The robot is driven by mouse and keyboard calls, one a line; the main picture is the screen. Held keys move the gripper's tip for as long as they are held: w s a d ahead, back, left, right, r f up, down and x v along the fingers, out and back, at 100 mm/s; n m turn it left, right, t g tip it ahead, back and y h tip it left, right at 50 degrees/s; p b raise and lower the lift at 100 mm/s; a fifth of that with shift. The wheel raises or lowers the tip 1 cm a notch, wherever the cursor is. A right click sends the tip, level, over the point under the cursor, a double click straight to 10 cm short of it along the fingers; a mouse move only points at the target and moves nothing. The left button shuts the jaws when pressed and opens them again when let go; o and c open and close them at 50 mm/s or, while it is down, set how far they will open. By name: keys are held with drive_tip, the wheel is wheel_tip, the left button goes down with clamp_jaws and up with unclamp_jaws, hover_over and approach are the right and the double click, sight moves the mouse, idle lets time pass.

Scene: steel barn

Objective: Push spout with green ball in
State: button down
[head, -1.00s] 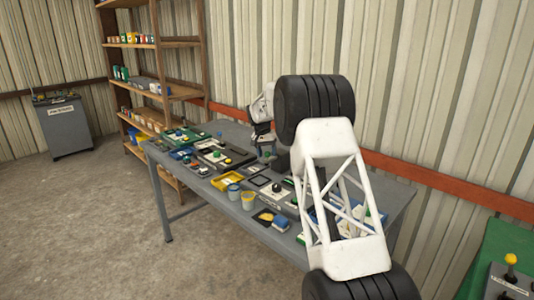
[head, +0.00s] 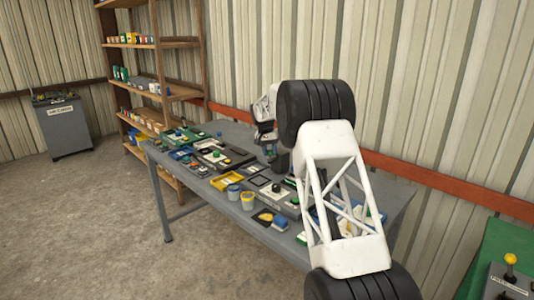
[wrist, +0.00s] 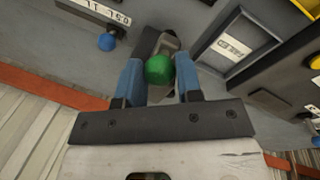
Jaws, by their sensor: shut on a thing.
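The green ball (wrist: 159,70) is at the end of a short grey piece that looks like the spout (wrist: 168,43), on the grey bench top in the wrist view. My gripper (wrist: 159,84) has its two blue fingers on either side of the ball and is shut on it. In the head view my gripper (head: 270,150) is low over the back of the bench (head: 232,132).
A corrugated wall (head: 410,90) stands close behind.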

drive_tip(key=shift+w+d, duration=0.4)
drive_tip(key=shift+w, duration=0.1)
drive_tip(key=c, duration=0.8)
unclamp_jaws()
drive_tip(key=shift+d, duration=0.1)
drive_tip(key=shift+r, duration=0.1)
drive_tip(key=shift+w+a+r, duration=0.1)
drive_tip(key=shift+a+r, duration=0.15)
drive_tip(key=shift+r, duration=1)
drive_tip(key=shift+a+r, duration=0.25)
drive_tip(key=shift+r, duration=1.05)
drive_tip(key=shift+w+a+r, duration=0.1)
drive_tip(key=shift+a+r, duration=0.15)
drive_tip(key=shift+r, duration=1)
drive_tip(key=shift+s, duration=0.1)
